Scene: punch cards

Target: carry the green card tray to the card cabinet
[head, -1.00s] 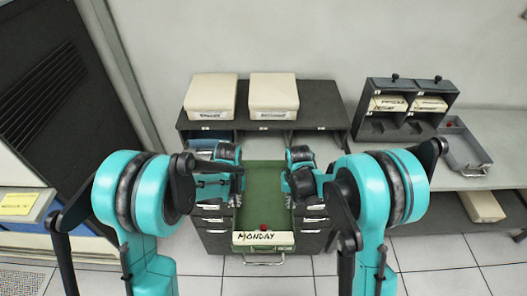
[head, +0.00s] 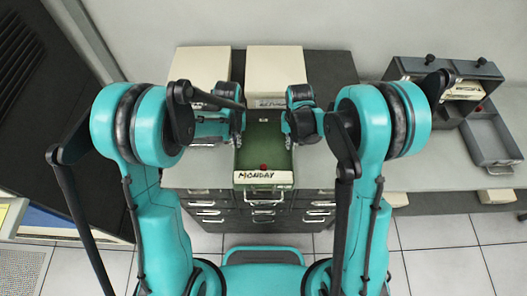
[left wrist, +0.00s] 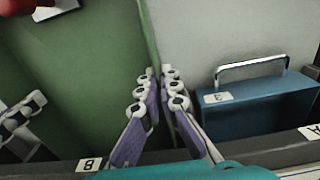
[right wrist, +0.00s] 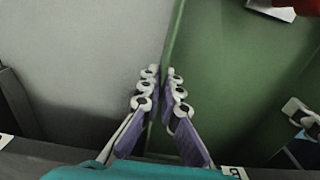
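The green card tray (head: 263,150), labelled MONDAY with a red knob, is level in front of the card cabinet (head: 332,73). Its green walls also show in the left wrist view (left wrist: 85,75) and right wrist view (right wrist: 225,70). My left gripper (head: 238,137) is shut on the tray's left wall; its fingers (left wrist: 160,85) pinch that wall. My right gripper (head: 289,138) is shut on the right wall, its fingers (right wrist: 161,85) on both sides of it. The tray's far end meets the cabinet's labelled edge and is hidden; I cannot tell how deep it sits.
Two cream boxes (head: 200,68) (head: 276,67) stand on the cabinet. A blue tray (left wrist: 262,110) sits beside the green tray on its left. Grey surface (right wrist: 95,60) lies free on its right. A dark rack (head: 400,68) and grey tray (head: 487,140) are at right.

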